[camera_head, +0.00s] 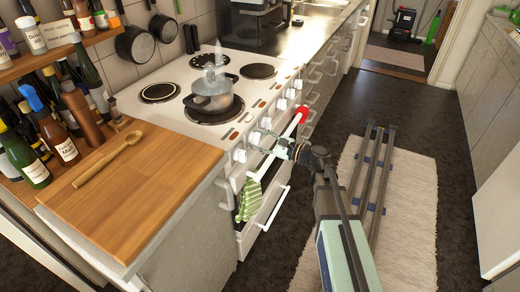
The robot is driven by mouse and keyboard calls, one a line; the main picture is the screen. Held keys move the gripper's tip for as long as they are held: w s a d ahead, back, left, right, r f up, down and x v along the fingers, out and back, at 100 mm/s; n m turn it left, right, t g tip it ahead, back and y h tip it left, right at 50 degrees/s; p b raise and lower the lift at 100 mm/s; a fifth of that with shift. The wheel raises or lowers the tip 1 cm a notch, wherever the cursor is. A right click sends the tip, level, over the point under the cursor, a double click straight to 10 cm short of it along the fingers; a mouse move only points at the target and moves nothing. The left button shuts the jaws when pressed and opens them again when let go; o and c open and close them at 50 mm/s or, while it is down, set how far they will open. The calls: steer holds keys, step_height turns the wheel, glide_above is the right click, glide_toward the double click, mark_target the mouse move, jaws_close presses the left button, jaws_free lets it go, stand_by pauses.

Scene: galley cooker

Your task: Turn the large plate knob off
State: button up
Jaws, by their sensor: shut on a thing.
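The white cooker (150,118) has a row of white knobs along its front panel. My gripper (262,142) reaches the panel from the right, with its fingers closed around one white knob (255,137) towards the near end of the row. The fingers partly cover this knob, and its pointer cannot be made out. Another knob (239,155) sits nearer and to the left, and others (281,104) run further back. No knob label is legible, so I cannot tell which one is for the large plate. A steaming pot (212,98) stands on the near right plate.
A wooden counter (150,190) with a spoon and bottles is at left.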

steer(key=n+b, duration=0.4)
steer(key=b, duration=0.1)
steer(key=n+b, duration=0.2)
steer(key=b, duration=0.1)
steer(key=shift+f, duration=0.3)
steer(key=n+b, duration=0.2)
steer(key=b, duration=0.1)
steer(key=n+b, duration=0.1)
steer(key=n, duration=0.1)
steer(key=shift+r, duration=0.25)
steer(key=o, duration=1.2)
steer(key=shift+c, duration=0.2)
steer(key=shift+d, duration=0.1)
steer(key=v, duration=1.1)
steer(key=shift+s+d, duration=0.2)
steer(key=shift+d, duration=0.15)
